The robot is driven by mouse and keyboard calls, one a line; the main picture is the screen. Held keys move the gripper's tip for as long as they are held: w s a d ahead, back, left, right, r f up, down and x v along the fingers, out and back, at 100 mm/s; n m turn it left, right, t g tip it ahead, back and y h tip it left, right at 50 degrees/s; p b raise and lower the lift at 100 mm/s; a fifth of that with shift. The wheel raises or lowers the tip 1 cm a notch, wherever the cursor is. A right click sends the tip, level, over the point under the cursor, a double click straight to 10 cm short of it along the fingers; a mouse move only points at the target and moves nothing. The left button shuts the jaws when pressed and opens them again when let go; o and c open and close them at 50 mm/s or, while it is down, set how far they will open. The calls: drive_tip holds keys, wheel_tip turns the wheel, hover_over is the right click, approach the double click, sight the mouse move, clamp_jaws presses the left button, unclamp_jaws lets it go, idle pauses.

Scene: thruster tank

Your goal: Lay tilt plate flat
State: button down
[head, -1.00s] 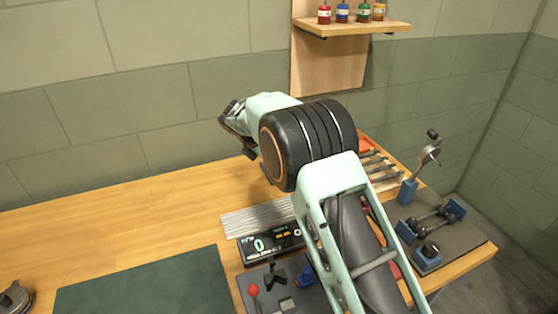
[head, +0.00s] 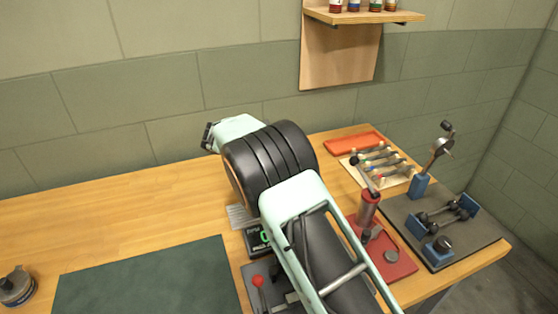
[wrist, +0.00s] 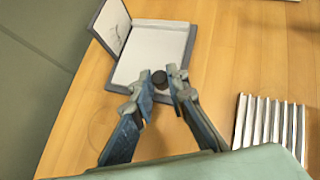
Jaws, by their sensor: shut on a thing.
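The tilt plate (wrist: 155,50) shows in the wrist view as a pale panel with a grey border. A second pale panel (wrist: 112,26) stands at an angle along its left side. A dark round knob (wrist: 159,79) with a reddish lower part is at the plate's near edge. My gripper (wrist: 163,82) has its fingertips at both sides of this knob and is shut on it. I cannot tell how steeply the plate is tilted. In the head view my arm hides the plate, the knob and the fingertips.
A ridged metal block (wrist: 270,125) lies right of my gripper. In the head view, a green mat (head: 150,280) covers the bench front, a red-knobbed lever (head: 258,282) stands near my arm, and a red tray and blue fixtures (head: 440,247) fill the right.

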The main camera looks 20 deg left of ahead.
drive_tip(key=c, duration=1.9)
unclamp_jaws()
drive_tip(key=shift+f, duration=0.1)
drive_tip(key=v, duration=1.2)
